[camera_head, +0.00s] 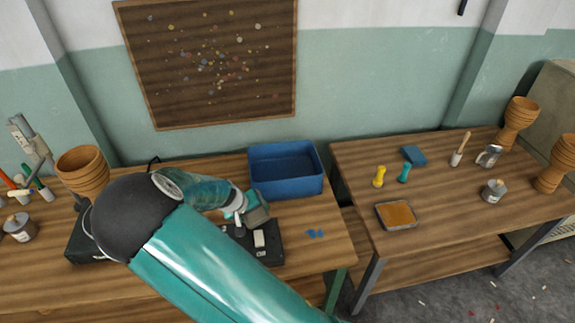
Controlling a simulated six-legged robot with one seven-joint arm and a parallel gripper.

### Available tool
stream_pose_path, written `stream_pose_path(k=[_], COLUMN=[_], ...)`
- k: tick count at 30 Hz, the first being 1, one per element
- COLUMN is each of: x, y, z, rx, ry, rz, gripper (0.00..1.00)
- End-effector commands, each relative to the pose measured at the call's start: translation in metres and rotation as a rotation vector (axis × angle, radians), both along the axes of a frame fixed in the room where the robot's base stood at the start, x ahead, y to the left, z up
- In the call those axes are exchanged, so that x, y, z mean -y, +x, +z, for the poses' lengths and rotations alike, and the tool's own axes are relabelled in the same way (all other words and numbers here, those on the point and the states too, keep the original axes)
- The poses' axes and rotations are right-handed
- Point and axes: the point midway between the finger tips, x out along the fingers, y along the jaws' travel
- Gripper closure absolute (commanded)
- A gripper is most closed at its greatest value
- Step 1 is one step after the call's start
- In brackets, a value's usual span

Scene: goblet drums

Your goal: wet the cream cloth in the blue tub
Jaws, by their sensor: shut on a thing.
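The blue tub (316,187) stands at the back right of the left workbench, open at the top, with a dark blue inside; whether it holds water I cannot tell. My gripper (254,218) is low in front of the tub's left front corner, outside it, above a dark mat or tray (271,252). A small cream piece (259,239), apparently the cream cloth, shows just below the gripper. My gripper is shut on it as far as I can make out; the fingers and the contact are partly hidden by my arm.
A terracotta goblet drum (82,170) stands at left. The right bench (450,220) holds a shallow tray (397,215), a blue block (414,156), tools, cans and goblet drums. A gap separates the benches.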

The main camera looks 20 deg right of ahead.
Motion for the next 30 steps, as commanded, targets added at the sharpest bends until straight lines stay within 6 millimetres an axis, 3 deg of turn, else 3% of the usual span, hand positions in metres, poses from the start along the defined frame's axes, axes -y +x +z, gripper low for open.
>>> stream_pose_path(k=[17, 30], x=[-0.009, -0.007], y=[0.004, 0.004], z=[0.001, 0.03], rx=[0.003, 0.004], ry=[-0.001, 0.0], rz=[-0.001, -0.001], gripper=[0.46, 0.46])
